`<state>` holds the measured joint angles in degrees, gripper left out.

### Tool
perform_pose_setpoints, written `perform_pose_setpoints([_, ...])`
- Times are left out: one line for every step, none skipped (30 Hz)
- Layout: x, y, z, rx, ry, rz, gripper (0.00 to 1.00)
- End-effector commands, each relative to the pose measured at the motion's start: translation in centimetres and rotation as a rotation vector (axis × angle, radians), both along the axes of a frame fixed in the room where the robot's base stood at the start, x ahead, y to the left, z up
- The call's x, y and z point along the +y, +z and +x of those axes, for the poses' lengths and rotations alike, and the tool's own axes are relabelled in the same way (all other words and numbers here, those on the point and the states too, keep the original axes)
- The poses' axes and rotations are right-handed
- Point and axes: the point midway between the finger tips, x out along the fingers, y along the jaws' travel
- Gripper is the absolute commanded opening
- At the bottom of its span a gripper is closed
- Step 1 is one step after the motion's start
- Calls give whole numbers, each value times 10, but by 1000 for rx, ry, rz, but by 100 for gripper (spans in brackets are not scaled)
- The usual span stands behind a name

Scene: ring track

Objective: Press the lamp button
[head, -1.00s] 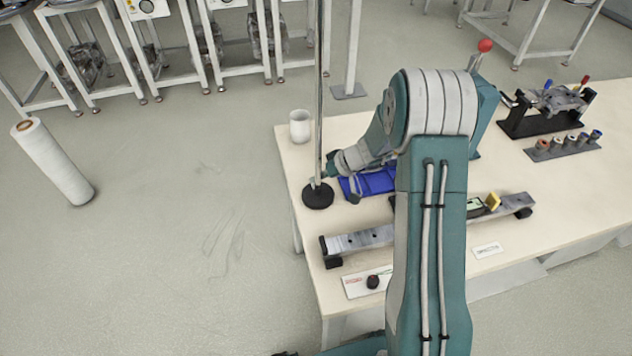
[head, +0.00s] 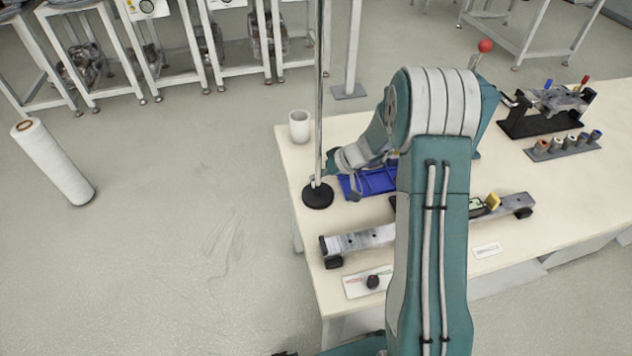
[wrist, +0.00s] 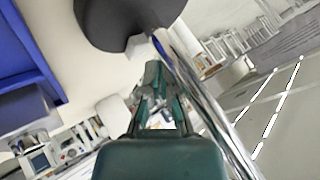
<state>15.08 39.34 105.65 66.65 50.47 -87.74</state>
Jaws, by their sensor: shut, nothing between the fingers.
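The lamp shows as a thin metal pole (head: 319,90) on a round black base (head: 317,196) at the table's left edge. In the wrist view, the dark base (wrist: 112,22) is at the top and the shiny pole (wrist: 200,90) runs down to the right. A small light grey piece (wrist: 139,46) sits at the base's edge; I cannot tell if it is the button. My gripper (wrist: 153,72) is shut and empty, its tips close to this piece and beside the pole; contact is unclear. In the head view, my gripper (head: 327,176) is just above the base, partly hidden.
A blue tray (head: 372,184) lies right of the base, and a white cup (head: 299,126) stands behind it. A metal rail (head: 362,240) and a white plate with a black knob (head: 373,282) are nearer.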

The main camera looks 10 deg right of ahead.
Motion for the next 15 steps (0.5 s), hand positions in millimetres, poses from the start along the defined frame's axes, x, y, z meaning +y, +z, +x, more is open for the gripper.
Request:
perform_pose_setpoints([0,0,0,0,0,0,0])
perform_pose_setpoints([0,0,0,0,0,0,0])
perform_pose_setpoints([0,0,0,0,0,0,0])
perform_pose_setpoints([0,0,0,0,0,0,0])
perform_pose_setpoints([0,2,0,-1,-1,0,0])
perform_pose_setpoints([0,4,0,-2,1,0,0])
perform_pose_setpoints([0,7,0,-3,0,0,0])
perform_pose_setpoints([0,9,0,-3,1,0,0])
perform_pose_setpoints([0,13,0,-4,0,1,0])
perform_pose_setpoints([0,15,0,-2,0,1,0])
perform_pose_setpoints([0,18,0,-3,0,0,0])
perform_pose_setpoints([0,21,0,-4,1,-1,0])
perform_pose_setpoints([0,24,0,-4,1,-1,0])
perform_pose_setpoints([0,27,0,-3,0,-1,0])
perform_pose_setpoints([0,30,0,-3,0,-1,0])
